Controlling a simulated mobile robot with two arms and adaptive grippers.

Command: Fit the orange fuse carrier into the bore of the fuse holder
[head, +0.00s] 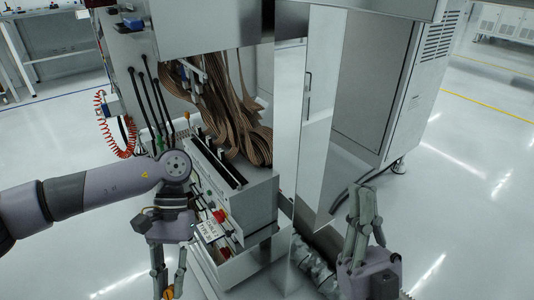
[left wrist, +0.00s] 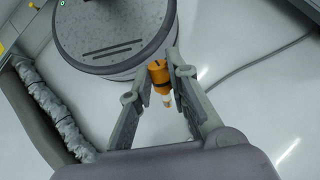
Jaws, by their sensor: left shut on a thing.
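My left gripper (head: 169,283) hangs at the lower left, in front of the grey cabinet. It is shut on the orange fuse carrier (head: 168,294), which is cut by the bottom edge. In the left wrist view the carrier (left wrist: 158,72) sits between the fingertips (left wrist: 164,76); it has an orange body, a dark band and a pale end pointing down. The floor is well below it. I cannot make out the fuse holder or its bore in either view. My right gripper (head: 364,190) points up at the lower right; its finger gap is unclear.
The grey cabinet (head: 250,200) has a sloped front panel with a red knob (head: 218,216) and a white label (head: 210,230). Brown ribbon cables (head: 225,105) hang above. A tall metal door (head: 318,110) stands between the arms. Open floor lies left and right.

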